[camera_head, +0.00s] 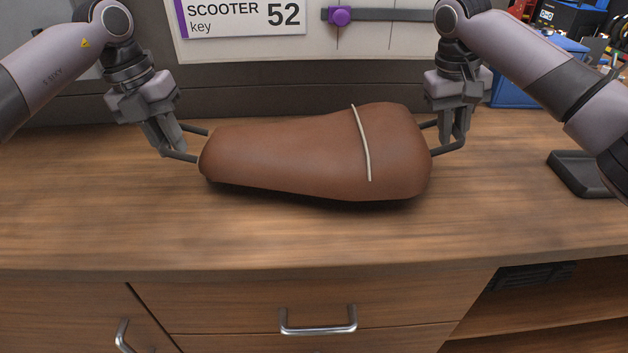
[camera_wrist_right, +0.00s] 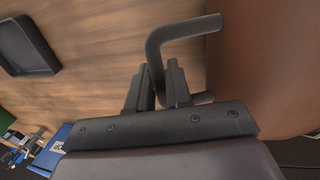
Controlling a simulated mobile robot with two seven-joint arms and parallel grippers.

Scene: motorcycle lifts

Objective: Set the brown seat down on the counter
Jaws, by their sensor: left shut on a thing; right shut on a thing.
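The brown seat (camera_head: 290,158) has a pale strap across it and a dark bent handle at each end. It is level over the wooden counter (camera_head: 230,235), with a dark shadow along its lower edge; I cannot tell whether it touches. My left gripper (camera_head: 170,150) is shut on the handle at the seat's left end. My right gripper (camera_head: 452,140) is shut on the handle at the right end. In the right wrist view, the right gripper (camera_wrist_right: 162,88) has the grey handle (camera_wrist_right: 185,30) between its fingers, with the brown seat (camera_wrist_right: 265,70) beside it.
A dark tray (camera_head: 580,173) lies on the counter at the right. Blue bins (camera_head: 515,90) stand at the back right. A board with a sign (camera_head: 245,15) is behind the seat. The counter's front strip is clear, above a drawer with a metal handle (camera_head: 318,322).

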